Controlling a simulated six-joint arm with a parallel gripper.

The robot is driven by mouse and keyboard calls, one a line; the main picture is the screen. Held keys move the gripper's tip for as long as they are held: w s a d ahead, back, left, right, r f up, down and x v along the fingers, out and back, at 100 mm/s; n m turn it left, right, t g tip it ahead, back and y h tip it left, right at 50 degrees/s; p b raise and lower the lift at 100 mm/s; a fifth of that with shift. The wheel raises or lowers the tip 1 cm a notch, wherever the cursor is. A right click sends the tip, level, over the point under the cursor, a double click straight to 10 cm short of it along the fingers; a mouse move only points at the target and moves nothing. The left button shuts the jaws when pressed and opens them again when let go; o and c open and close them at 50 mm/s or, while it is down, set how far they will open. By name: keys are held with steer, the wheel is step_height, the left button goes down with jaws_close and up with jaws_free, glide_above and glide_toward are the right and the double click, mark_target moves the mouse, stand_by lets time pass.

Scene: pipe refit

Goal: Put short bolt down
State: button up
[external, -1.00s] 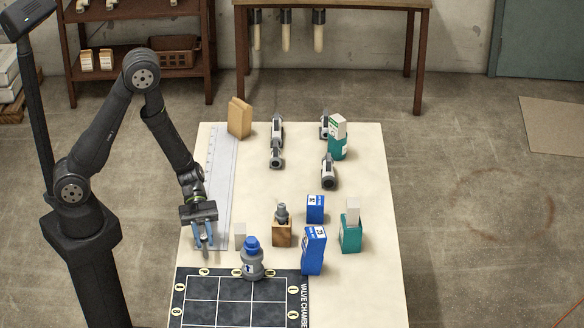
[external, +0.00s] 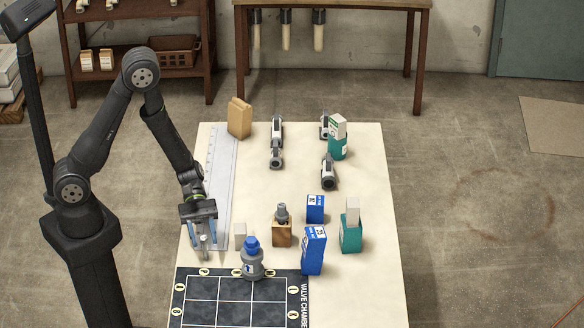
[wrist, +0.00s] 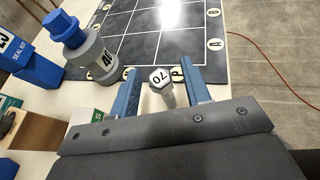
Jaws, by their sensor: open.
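The short bolt (wrist: 161,85) is grey with a white hex head marked "70". In the wrist view it is between my two blue fingers, with a gap on each side. My gripper (wrist: 168,93) is open around it. In the external view the bolt (external: 204,242) shows under my gripper (external: 203,236), near the left edge of the pale table (external: 262,190). It appears upright with its head up; its contact with the table is hard to make out.
A grey fitting with a blue cap (external: 252,262) stands at the black grid mat (external: 235,291). A small white block (external: 240,236) is just right of my gripper. A wooden block (external: 282,235), blue boxes (external: 313,252) and a ruler (external: 221,175) are nearby.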

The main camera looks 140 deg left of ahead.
steer(key=v, duration=1.1)
steer(key=shift+s, duration=0.2)
steer(key=x, duration=1.1)
steer(key=shift+w+d+f, duration=0.15)
steer(key=shift+w, duration=0.2)
steer(key=shift+w+f, duration=0.15)
steer(key=shift+f, duration=0.05)
steer(key=shift+r, duration=0.7)
